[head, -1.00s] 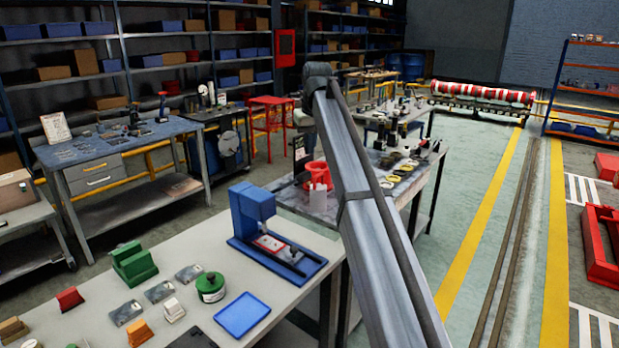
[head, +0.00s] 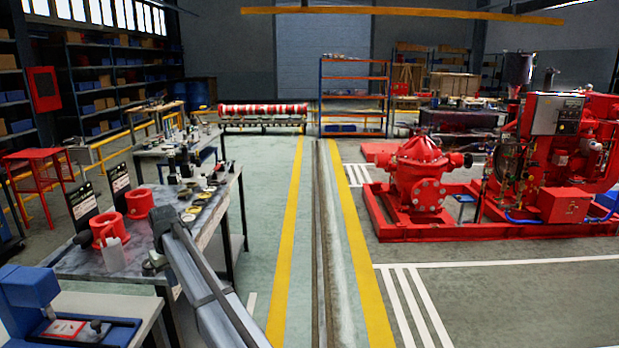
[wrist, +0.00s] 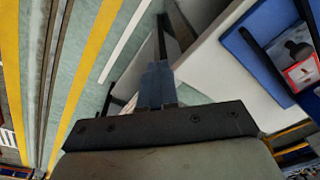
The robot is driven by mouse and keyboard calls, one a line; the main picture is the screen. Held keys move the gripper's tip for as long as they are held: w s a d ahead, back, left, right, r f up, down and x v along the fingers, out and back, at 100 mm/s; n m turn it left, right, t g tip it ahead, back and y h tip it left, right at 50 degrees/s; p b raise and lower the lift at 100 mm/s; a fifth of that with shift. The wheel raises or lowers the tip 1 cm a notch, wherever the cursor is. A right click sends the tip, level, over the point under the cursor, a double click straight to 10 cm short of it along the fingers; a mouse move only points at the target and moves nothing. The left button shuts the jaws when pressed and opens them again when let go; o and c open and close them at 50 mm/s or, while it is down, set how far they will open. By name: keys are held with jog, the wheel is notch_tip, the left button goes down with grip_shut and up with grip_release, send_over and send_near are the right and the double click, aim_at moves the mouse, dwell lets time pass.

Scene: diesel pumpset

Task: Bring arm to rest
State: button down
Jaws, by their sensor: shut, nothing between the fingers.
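My arm (head: 205,285) rises from the bottom of the head view, left of centre, and its upper end stands in front of the grey workbench. My gripper does not show in the head view. In the wrist view my gripper (wrist: 158,68) is shut and empty, its narrow fingers together beyond the dark palm bar. It hangs over the green floor beside the edge of a pale table (wrist: 215,72). Whether any part of the arm touches a bench cannot be told.
A blue press (head: 30,295) stands on the pale table at lower left. The workbench (head: 85,262) behind it bears red cups (head: 138,203) and small parts. A red pumpset (head: 425,190) fills the right.

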jog(key=s+d+f+m+g+h, duration=0.1)
jog(key=s+d+f+m, duration=0.15)
jog(key=d+f, duration=1.2)
jog(key=s+d+f+m+g+h, duration=0.1)
jog(key=s+d+f, duration=0.3)
jog(key=d+f, duration=1.05)
jog(key=s+d+f+m+g, duration=0.2)
jog(key=s+d+f, duration=1)
jog(key=d+f, duration=0.25)
jog(key=s+d+f+m+g, duration=0.1)
jog(key=s+d, duration=0.3)
jog(key=s, duration=0.6)
jog(key=s+d+f+m+g, duration=0.1)
jog(key=s+d+f, duration=0.3)
jog(key=s, duration=0.7)
jog(key=s+d+f+m+g+y, duration=0.1)
jog(key=s+d+f+m, duration=0.1)
jog(key=s+d, duration=0.4)
jog(key=s, duration=0.4)
jog(key=shift+s+d+f, duration=0.15)
jog(key=shift+s+f, duration=0.05)
jog(key=shift+f, duration=0.05)
